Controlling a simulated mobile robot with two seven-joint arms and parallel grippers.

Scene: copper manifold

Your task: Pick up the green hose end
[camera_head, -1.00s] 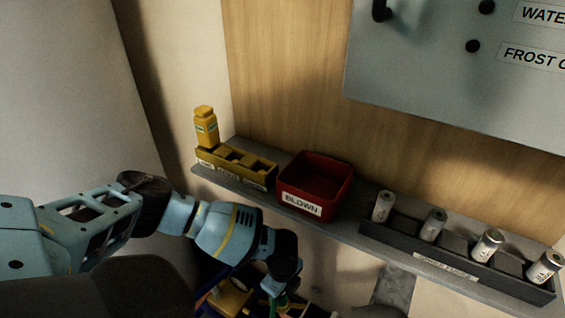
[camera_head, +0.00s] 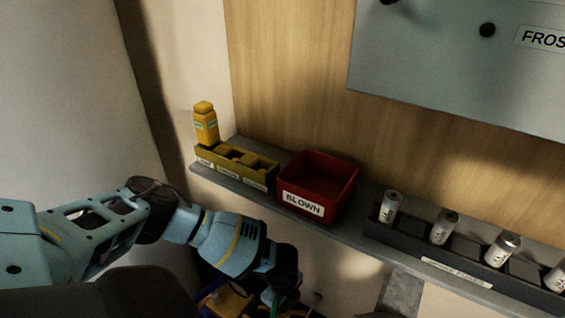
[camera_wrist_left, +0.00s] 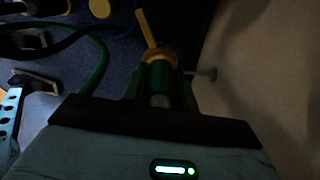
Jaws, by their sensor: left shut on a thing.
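My left gripper (camera_head: 284,298) reaches down past the shelf's front edge at the bottom of the head view. In the left wrist view my left gripper (camera_wrist_left: 160,82) is shut on the green hose end (camera_wrist_left: 160,76), a short green cylinder with a grey part on the near side. A yellow fitting with a lever (camera_wrist_left: 152,45) is right beyond it; I cannot tell whether they touch. A thin green hose (camera_wrist_left: 101,62) curves down on the left of the wrist view. The picture is dark there. My right gripper is not in view.
The grey shelf (camera_head: 348,238) above holds a yellow bottle (camera_head: 206,124), a yellow rack (camera_head: 228,162), a red "BLOWN" bin (camera_head: 325,182) and a dark tray (camera_head: 450,265) with several pale cylinders. A pale wall (camera_wrist_left: 245,75) stands close on the right in the wrist view.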

